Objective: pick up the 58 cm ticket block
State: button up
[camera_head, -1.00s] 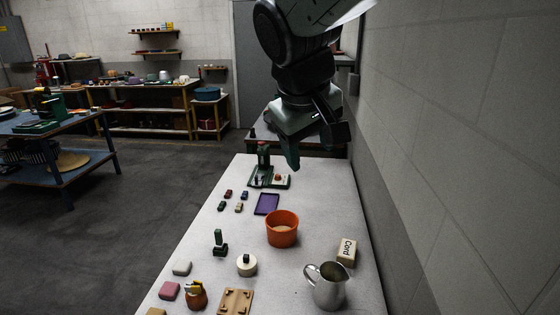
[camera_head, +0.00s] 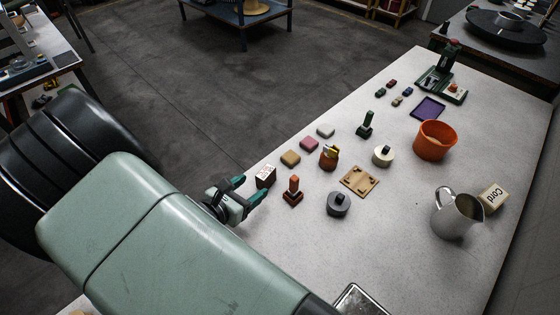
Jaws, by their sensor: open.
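A reddish-brown hand stamp (camera_head: 292,192) stands just right of my fingertips. A grey round weight (camera_head: 339,204), a wooden board (camera_head: 359,181) and a brown pot (camera_head: 328,158) lie further right. Yellow (camera_head: 290,158) and pink (camera_head: 309,145) blocks sit behind. A metal pitcher (camera_head: 455,215) stands far right.

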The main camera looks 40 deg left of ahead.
aim_at(270, 173)
jog(key=shift+f, duration=0.3)
jog(key=x, duration=1)
jog(key=shift+w+a, duration=0.15)
jog(key=shift+a, duration=0.2)
jog(key=shift+c, duration=0.3)
jog(key=c, duration=1)
